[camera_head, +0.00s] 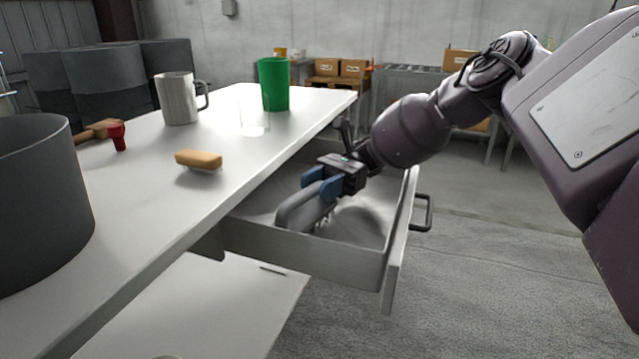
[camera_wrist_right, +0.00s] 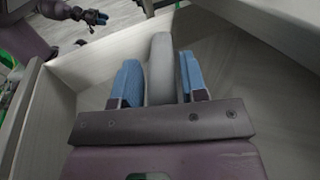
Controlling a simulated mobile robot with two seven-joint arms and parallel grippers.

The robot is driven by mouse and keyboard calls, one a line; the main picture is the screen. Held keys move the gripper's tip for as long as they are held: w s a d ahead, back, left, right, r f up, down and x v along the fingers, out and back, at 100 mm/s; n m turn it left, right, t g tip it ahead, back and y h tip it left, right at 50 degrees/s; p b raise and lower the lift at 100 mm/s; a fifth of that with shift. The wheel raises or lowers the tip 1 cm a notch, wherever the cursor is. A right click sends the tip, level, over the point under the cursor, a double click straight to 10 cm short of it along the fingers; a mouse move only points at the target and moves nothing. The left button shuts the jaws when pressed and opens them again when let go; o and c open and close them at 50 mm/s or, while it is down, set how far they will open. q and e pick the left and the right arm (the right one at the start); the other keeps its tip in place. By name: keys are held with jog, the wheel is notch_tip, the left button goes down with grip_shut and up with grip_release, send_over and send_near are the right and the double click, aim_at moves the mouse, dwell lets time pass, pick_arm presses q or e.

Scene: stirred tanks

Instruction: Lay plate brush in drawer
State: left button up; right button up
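The grey plate brush (camera_head: 296,212) is inside the open drawer (camera_head: 300,247), low near its floor, with pale bristles at its lower side. My right gripper (camera_head: 322,184) reaches down into the drawer with its two blue fingers on either side of the brush. In the right wrist view the grey brush (camera_wrist_right: 161,68) runs between the blue fingers of the right gripper (camera_wrist_right: 162,85), with hardly any gap. Whether the brush touches the drawer floor is hard to tell. A dark gripper (camera_wrist_right: 91,16), apparently my left one, shows small at the top left of the wrist view.
On the white tabletop (camera_head: 240,135) stand a green cup (camera_head: 273,84), a grey mug (camera_head: 177,98), a tan brush (camera_head: 199,159), a red-ended wooden tool (camera_head: 117,134) and a large dark pot (camera_head: 40,205). The drawer front with its handle (camera_head: 426,212) stands out over open floor.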

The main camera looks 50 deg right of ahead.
jog(key=shift+o, duration=1)
jog(key=shift+r, duration=0.15)
jog(key=shift+d+r, duration=0.15)
jog(key=shift+r, duration=0.4)
jog(key=d, duration=0.5)
jog(key=shift+d+f, duration=0.1)
jog(key=shift+d, duration=1)
